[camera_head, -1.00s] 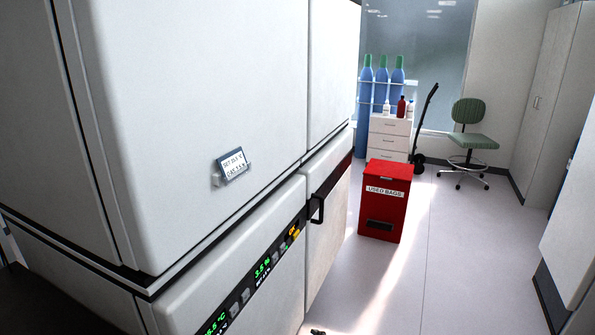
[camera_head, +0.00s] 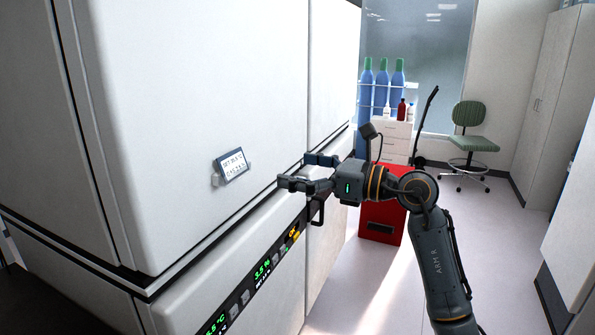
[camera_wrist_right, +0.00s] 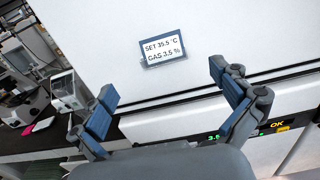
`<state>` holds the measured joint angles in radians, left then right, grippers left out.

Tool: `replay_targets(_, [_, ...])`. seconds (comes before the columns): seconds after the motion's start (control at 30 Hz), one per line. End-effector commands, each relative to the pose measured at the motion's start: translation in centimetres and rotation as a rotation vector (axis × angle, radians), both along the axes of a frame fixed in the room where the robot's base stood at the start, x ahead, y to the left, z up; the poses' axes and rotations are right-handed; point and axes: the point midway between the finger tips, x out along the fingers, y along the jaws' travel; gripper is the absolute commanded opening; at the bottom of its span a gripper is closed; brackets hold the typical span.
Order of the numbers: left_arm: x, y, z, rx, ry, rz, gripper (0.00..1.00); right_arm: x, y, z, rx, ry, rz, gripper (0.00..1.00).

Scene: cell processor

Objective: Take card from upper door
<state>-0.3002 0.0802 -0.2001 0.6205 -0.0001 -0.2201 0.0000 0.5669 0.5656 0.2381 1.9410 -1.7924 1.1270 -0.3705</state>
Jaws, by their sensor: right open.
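The card (camera_head: 232,165) is a small white label with a dark blue frame, reading a set temperature and gas value. It sits in a small holder on the white upper door (camera_head: 190,100). In the right wrist view the card (camera_wrist_right: 162,48) lies ahead of the fingers, a little left of the middle between them. My right gripper (camera_head: 300,171) is open and empty, to the right of the card and apart from it. Its two blue-padded fingers also show in the right wrist view (camera_wrist_right: 165,92). My left gripper is not in view.
Below the upper door runs a dark seam, then a lower panel with a green display (camera_head: 263,267) and a black handle (camera_head: 322,196). A red bin (camera_head: 381,240) stands behind my right arm. Floor to the right is clear up to a green chair (camera_head: 469,130).

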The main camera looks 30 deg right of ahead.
Motion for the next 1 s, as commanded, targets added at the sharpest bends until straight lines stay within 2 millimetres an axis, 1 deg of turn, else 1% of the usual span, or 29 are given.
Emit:
replay_targets(0.17, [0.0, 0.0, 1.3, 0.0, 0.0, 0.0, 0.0, 1.7, 1.4, 0.3, 0.004, 0.003, 0.004, 1.0])
replay_targets(0.5, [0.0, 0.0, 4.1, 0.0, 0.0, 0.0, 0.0, 7.0, 5.6, 0.4, 0.008, 0.005, 0.005, 1.0])
replay_targets(0.7, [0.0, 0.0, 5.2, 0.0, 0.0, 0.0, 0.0, 9.4, 7.4, 0.2, 0.007, 0.006, 0.004, 1.0])
replay_targets(0.83, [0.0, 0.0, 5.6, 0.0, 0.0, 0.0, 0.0, 10.3, 8.1, 0.1, 0.006, 0.004, 0.003, 1.0])
replay_targets(1.0, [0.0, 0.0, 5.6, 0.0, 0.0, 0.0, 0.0, 10.7, 8.4, 0.0, 0.004, 0.003, 0.003, 1.0])
